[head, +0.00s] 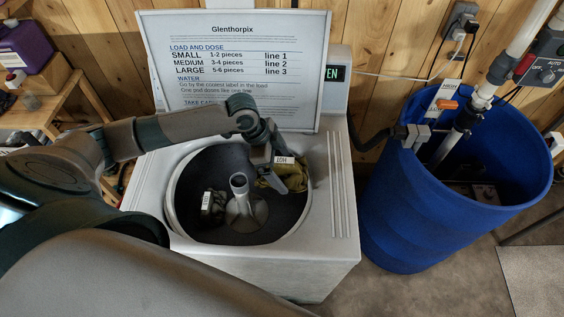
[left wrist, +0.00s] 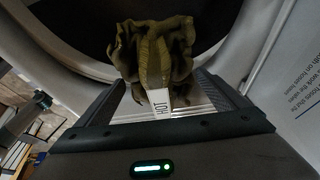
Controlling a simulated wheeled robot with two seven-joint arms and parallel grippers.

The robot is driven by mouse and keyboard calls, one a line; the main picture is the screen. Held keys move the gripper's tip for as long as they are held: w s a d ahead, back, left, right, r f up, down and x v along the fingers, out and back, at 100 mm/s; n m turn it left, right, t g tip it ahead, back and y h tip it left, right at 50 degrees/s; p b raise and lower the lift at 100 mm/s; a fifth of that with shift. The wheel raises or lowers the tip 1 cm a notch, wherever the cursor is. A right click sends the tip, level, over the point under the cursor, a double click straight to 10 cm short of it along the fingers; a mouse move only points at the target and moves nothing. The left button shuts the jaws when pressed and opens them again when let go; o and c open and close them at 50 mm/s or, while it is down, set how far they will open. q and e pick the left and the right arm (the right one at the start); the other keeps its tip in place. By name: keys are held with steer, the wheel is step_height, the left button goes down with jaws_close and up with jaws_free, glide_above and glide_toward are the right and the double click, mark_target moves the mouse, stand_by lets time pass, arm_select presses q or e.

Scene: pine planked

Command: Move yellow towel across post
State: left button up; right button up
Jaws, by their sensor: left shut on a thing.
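The yellow towel (head: 268,182) hangs bunched inside the washer drum, to the right of the grey centre post (head: 239,187). My left gripper (head: 282,176) is shut on it from above. In the left wrist view the olive-yellow towel (left wrist: 153,48) is gathered between my fingers, with a white strip marked HOT near them. The top of the post stands clear, with the towel beside it. The towel's lower edge is hard to make out against the dark drum. My right gripper is not in view.
A small dark item with a pale label (head: 207,201) lies in the drum left of the post. The drum rim (head: 172,190) surrounds both. A sign board (head: 235,60) stands behind the opening. A blue barrel (head: 410,215) with pipes is at the right.

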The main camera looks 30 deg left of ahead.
arm_select(q)
step_height(320, 180, down, 15)
steer(key=b, duration=1.4)
steer(key=shift+r, duration=0.15)
steer(key=o, duration=1)
steer(key=shift+a+r, duration=0.1)
steer(key=b+v, duration=0.3)
steer(key=v, duration=1.3)
steer(key=shift+s+r, duration=0.1)
steer(key=shift+r, duration=0.2)
steer(key=shift+s+a+r, duration=0.1)
steer(key=shift+r, duration=0.2)
